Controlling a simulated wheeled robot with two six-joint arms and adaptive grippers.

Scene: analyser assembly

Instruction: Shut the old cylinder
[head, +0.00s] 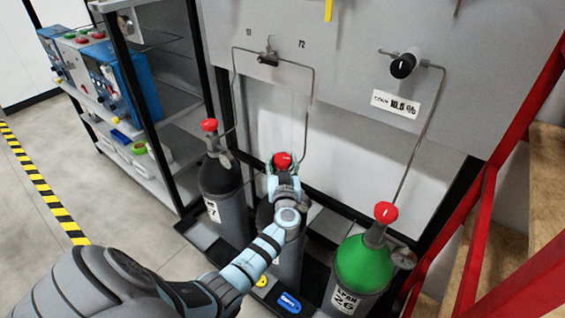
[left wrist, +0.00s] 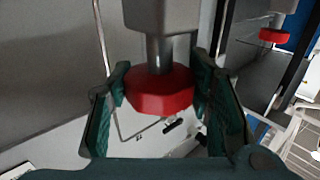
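Three gas cylinders stand in a row under the wall panel. The middle cylinder (head: 289,257) is grey and largely hidden behind my left arm. Its red valve knob (head: 283,160) sits between the fingers of my left gripper (head: 284,168). In the left wrist view the red knob (left wrist: 160,92) has one green finger against each side, with no clear gap, so the left gripper (left wrist: 161,90) looks shut on it. The left cylinder (head: 225,199) is dark grey with a red knob. The right cylinder (head: 361,262) has a green shoulder, a red knob and a SPAN label. My right gripper is out of view.
A shelf with blue instruments (head: 125,82) stands at left. A red stair rail (head: 479,235) borders the right.

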